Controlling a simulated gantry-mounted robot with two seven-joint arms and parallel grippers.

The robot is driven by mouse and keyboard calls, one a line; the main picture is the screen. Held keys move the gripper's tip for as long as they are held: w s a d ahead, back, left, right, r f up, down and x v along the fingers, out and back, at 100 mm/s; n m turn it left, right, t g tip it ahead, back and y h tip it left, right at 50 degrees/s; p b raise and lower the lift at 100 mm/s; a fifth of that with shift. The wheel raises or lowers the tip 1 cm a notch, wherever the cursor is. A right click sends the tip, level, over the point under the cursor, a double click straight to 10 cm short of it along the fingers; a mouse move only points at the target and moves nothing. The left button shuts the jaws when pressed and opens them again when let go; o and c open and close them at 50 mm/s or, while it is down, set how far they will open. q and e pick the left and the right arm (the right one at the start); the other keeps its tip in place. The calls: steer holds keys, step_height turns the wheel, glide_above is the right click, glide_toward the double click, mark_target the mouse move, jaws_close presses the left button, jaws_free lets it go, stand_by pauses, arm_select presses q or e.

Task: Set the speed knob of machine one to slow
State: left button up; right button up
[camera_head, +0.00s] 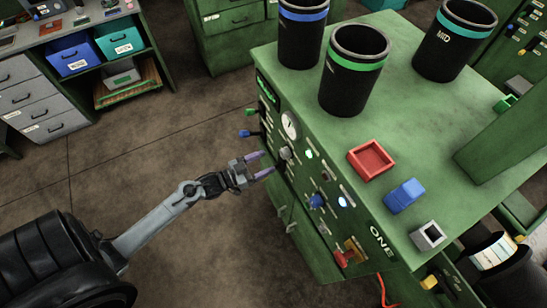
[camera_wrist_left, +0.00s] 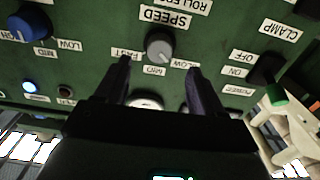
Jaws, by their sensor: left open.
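Machine one is a green cabinet (camera_head: 385,205) marked "ONE" on its front panel. Its grey, round speed knob (camera_wrist_left: 159,46) sits under an upside-down SPEED label in the left wrist view, with FAST, MID and SLOW labels around it. I cannot clearly tell which label its pointer faces. The knob also shows in the head view (camera_head: 285,153), just beyond my fingertips. My left gripper (camera_head: 263,164) is open and empty in front of the panel. In the wrist view its two dark fingers (camera_wrist_left: 160,75) lie either side of the knob's column, apart from the knob. My right gripper is not in view.
Black bins, a red tray (camera_head: 371,160) and a blue block (camera_head: 404,195) stand on top. The floor left of the machine is clear.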

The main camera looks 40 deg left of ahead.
arm_select(q)
steer(key=shift+v, duration=2.1)
steer(key=d+r+n+g+y, duration=0.1)
steer(key=d+r+g+y, duration=0.3)
steer(key=d, duration=1.1)
steer(key=s+r+g+y, duration=0.2)
steer(key=s+g, duration=0.8)
steer(key=s, duration=0.4)
step_height(320, 180, up, 23)
steer(key=p, duration=2.3)
steer(key=shift+a+n+t, duration=0.3)
steer(key=shift+a, duration=0.1)
